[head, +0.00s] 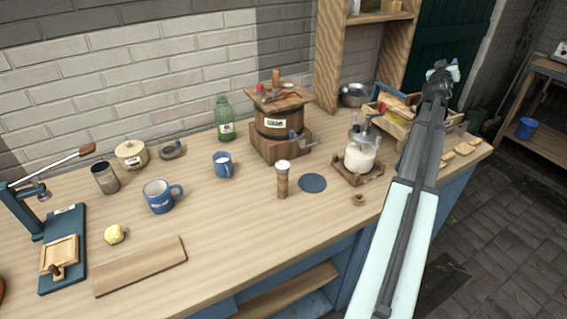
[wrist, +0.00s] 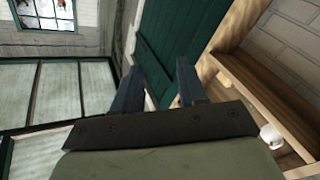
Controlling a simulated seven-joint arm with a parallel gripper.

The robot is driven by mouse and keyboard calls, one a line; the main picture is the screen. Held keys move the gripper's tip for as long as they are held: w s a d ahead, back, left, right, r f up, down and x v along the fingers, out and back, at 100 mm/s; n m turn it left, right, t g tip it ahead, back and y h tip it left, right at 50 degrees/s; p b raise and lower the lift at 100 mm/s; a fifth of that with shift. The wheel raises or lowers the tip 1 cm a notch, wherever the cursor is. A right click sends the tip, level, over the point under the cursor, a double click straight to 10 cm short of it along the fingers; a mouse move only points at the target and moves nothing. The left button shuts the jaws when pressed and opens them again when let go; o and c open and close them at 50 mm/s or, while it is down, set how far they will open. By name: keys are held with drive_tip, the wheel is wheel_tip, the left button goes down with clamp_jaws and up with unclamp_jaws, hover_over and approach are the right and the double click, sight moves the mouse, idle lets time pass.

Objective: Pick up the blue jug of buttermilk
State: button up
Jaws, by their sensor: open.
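Two blue handled vessels stand upright on the wooden worktop in the head view. The larger blue vessel (head: 159,197) is left of centre, with its handle to the right and a pale label. The smaller blue vessel (head: 223,166) stands behind it to the right, also with a pale patch on its front. I cannot tell for sure which one is the jug of buttermilk. My gripper (head: 441,74) is raised over the right end of the worktop, far from both. In the wrist view my gripper (wrist: 157,68) has its fingers apart with nothing between them.
A wooden churn (head: 279,122) and green bottle (head: 224,118) stand at the back. A glass churn (head: 360,155), cork-coloured cylinder (head: 282,181) and blue disc (head: 312,183) are right of the vessels. A yellow lump (head: 115,234) and board (head: 140,266) lie in front. A shelf unit (head: 330,60) rises behind.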

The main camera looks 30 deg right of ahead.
drive_tip(key=w+a+r+m+t, duration=0.2)
drive_tip(key=w+a+r, duration=0.6)
drive_tip(key=w, duration=0.1)
drive_tip(key=w+a+f+n+y, duration=0.1)
drive_tip(key=w+a+f+y, duration=0.15)
drive_tip(key=w+a, duration=0.7)
drive_tip(key=w+a+f+y, duration=0.1)
drive_tip(key=w+a+y, duration=0.25)
drive_tip(key=a, duration=1.35)
drive_tip(key=w+a+f+n+y, duration=0.15)
drive_tip(key=w+a+y, duration=0.3)
drive_tip(key=a, duration=0.85)
drive_tip(key=w+a+f+n+y, duration=0.1)
drive_tip(key=a+f+y, duration=0.1)
drive_tip(key=a, duration=1.2)
drive_tip(key=n+g+y, duration=0.5)
drive_tip(key=n+g, duration=0.3)
drive_tip(key=g, duration=0.3)
hover_over(228, 169)
wheel_tip(228, 169, down, 15)
drive_tip(key=shift+m+h, duration=0.25)
drive_tip(key=f, duration=0.7)
drive_tip(key=shift+w+a+f, duration=0.1)
drive_tip(key=shift+a+f, duration=0.1)
drive_tip(key=shift+f, duration=0.2)
drive_tip(key=shift+d+f, duration=0.2)
drive_tip(key=shift+f, duration=2.4)
